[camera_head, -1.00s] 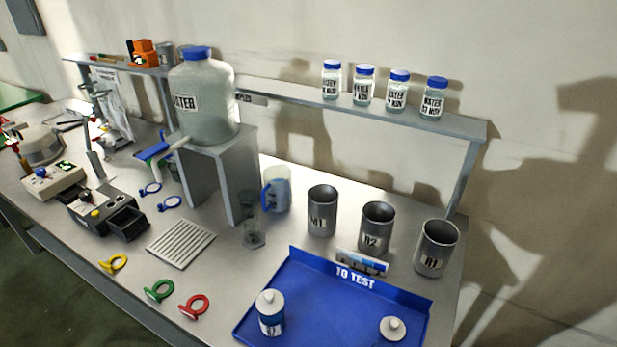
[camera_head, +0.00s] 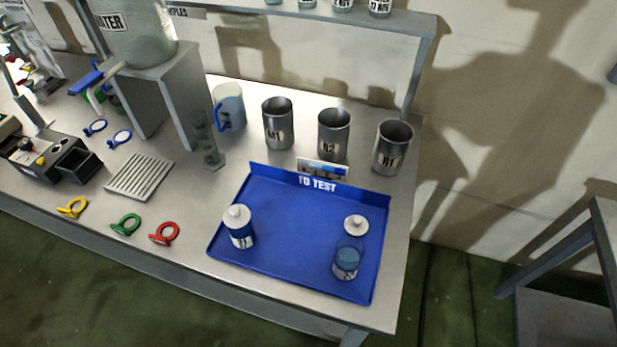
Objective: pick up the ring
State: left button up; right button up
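Several rings with tabs lie on the grey table in the head view; the task does not say which one is meant. A yellow ring (camera_head: 73,207), a green ring (camera_head: 126,224) and a red ring (camera_head: 164,233) lie in a row near the front edge. Two blue rings lie further back: one blue ring (camera_head: 95,128) and another blue ring (camera_head: 120,138), close together left of the grey stand. All lie apart from each other. Neither of my grippers shows in the view.
A slotted white plate (camera_head: 139,176) lies behind the green and red rings. Metal cups (camera_head: 333,134), a blue-handled jug (camera_head: 229,107) and a glass cylinder (camera_head: 207,142) stand at the back. A black-and-grey device (camera_head: 45,160) stands left.

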aim_at(68, 211)
jog(key=k+j+u, duration=0.1)
jog(key=j, duration=0.5)
jog(key=k+j+u, duration=0.1)
jog(key=j, duration=0.5)
jog(key=k+j+u, duration=0.15)
jog(key=j, duration=0.5)
jog(key=i+l, duration=0.05)
